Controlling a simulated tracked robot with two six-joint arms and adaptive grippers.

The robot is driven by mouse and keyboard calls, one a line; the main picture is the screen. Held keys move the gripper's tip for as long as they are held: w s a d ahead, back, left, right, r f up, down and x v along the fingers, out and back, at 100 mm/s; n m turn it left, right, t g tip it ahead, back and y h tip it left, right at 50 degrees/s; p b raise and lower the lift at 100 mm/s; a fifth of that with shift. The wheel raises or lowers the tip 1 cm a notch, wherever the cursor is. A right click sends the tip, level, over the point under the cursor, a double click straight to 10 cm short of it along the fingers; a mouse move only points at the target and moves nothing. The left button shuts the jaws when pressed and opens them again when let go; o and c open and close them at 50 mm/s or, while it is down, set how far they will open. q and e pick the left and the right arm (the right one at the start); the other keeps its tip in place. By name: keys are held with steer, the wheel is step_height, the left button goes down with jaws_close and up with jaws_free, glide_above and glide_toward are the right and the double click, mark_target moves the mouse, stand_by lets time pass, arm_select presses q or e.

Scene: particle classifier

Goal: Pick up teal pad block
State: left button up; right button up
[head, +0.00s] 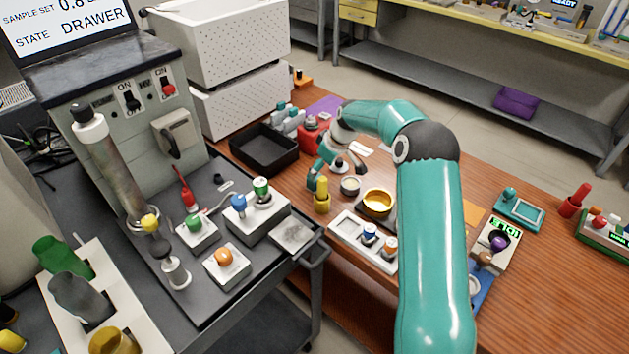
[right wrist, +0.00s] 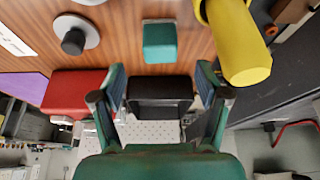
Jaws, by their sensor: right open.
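The teal pad block (right wrist: 160,42) lies on the brown wooden table in the right wrist view, just beyond my fingertips and roughly centred between them. My right gripper (right wrist: 160,76) is open, its two fingers apart with nothing between them. In the head view my teal right arm reaches over the table, and the right gripper (head: 334,172) is low near its left edge. There I cannot clearly tell the block from my teal fingers. My left gripper is not in view.
A yellow cylinder (right wrist: 236,45) stands close right of the block; a dark-knobbed white disc (right wrist: 75,36) is to its left. Beyond are a red box (right wrist: 72,92) and a black tray (right wrist: 150,104). In the head view, a white slotted holder (head: 352,232) and dark cart (head: 190,312) are nearby.

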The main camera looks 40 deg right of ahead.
steer(key=shift+p+x, duration=0.75)
steer(key=shift+x, duration=2.25)
steer(key=shift+w, duration=0.15)
steer(key=shift+r, duration=0.1)
steer(key=c, duration=1.2)
steer(key=shift+c, duration=0.2)
steer(key=shift+r, duration=0.15)
steer(key=shift+r, duration=0.6)
step_height(320, 180, up, 18)
steer(key=shift+r, duration=0.25)
